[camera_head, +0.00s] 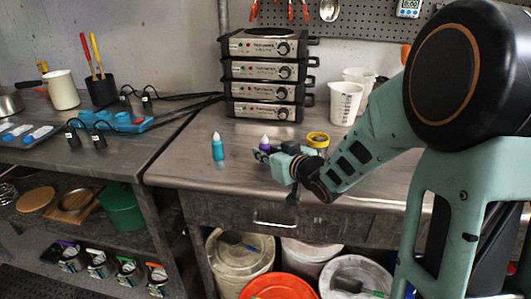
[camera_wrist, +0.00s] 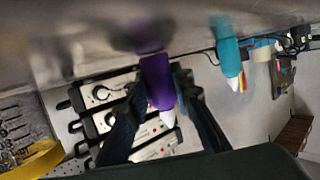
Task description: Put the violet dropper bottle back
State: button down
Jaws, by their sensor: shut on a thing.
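The violet dropper bottle (camera_head: 265,146) with a white tip is at the front part of the steel counter (camera_head: 190,165). My gripper (camera_head: 268,154) reaches it from the right and is closed around it, partly hiding its body. In the wrist view the violet bottle (camera_wrist: 157,80) sits between the two dark fingers (camera_wrist: 158,92), its white tip pointing down the picture. I cannot tell whether its base touches the counter. A teal dropper bottle (camera_head: 218,147) stands upright to its left, and it also shows in the wrist view (camera_wrist: 228,52).
A yellow-rimmed container (camera_head: 318,140) stands close to the right of my gripper. Stacked hot plates (camera_head: 264,75) and white measuring cups (camera_head: 345,102) are behind. The lower left counter holds a blue rack (camera_head: 120,121) and cables. Buckets (camera_head: 240,255) are below. The counter's left front is clear.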

jog(key=c, duration=1.7)
grip_release()
jog(key=shift+f, duration=0.15)
jog(key=shift+r, duration=0.2)
jog(key=p+v, duration=0.3)
jog(key=v, duration=0.9)
